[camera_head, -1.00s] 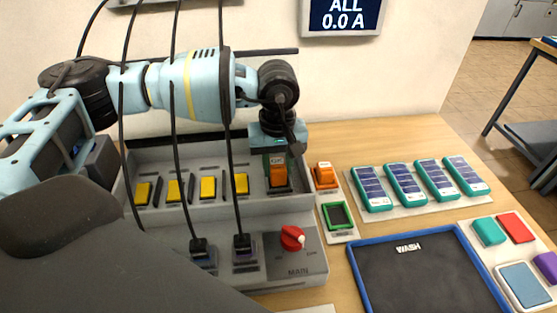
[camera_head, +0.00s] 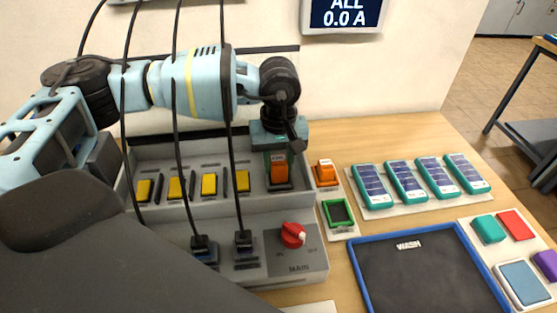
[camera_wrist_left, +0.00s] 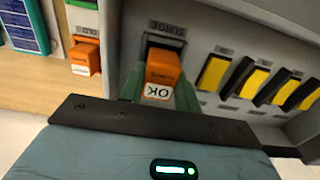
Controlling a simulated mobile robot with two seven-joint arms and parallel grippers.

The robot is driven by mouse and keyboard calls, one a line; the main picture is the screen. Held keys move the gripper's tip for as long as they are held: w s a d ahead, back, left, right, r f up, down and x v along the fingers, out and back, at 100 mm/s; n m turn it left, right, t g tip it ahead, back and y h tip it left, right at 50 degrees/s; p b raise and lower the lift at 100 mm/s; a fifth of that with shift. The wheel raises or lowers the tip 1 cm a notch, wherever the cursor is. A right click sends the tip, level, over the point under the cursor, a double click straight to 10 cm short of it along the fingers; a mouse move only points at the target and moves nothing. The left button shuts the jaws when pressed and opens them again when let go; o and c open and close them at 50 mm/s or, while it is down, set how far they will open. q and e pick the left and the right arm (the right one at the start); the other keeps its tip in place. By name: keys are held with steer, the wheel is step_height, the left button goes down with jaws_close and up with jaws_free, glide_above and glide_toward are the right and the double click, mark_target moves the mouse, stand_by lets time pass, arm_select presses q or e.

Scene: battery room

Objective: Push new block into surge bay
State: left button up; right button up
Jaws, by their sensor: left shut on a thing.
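The new block (camera_wrist_left: 162,72), orange with a white "OK" label, is at the mouth of the surge bay (camera_wrist_left: 166,36), marked SURGE above it. My left gripper (camera_wrist_left: 160,92) is shut on the block, with a green finger on either side. In the head view the block (camera_head: 279,172) stands at the right end of the grey panel's row of bays, below my left gripper (camera_head: 279,160). How deep the block sits in the bay I cannot tell. My right gripper is not in view.
Several yellow blocks (camera_head: 208,184) fill bays to the left. Another orange block (camera_head: 325,173) stands on a pad at the right, above a green-framed square (camera_head: 338,212). A red MAIN knob (camera_head: 293,234) and cabled plugs (camera_head: 203,246) are in front. A blue-rimmed WASH tray (camera_head: 352,262) lies front right.

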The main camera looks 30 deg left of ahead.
mark_target(279, 161)
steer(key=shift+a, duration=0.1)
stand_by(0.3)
arm_select(q)
steer(key=shift+f, duration=0.65)
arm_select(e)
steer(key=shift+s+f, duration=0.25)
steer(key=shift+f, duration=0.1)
arm_select(q)
steer(key=o, duration=0.7)
steer(key=shift+r+p, duration=0.75)
steer(key=shift+r, duration=2.1)
steer(key=shift+r+p, duration=0.75)
steer(key=shift+r, duration=1.95)
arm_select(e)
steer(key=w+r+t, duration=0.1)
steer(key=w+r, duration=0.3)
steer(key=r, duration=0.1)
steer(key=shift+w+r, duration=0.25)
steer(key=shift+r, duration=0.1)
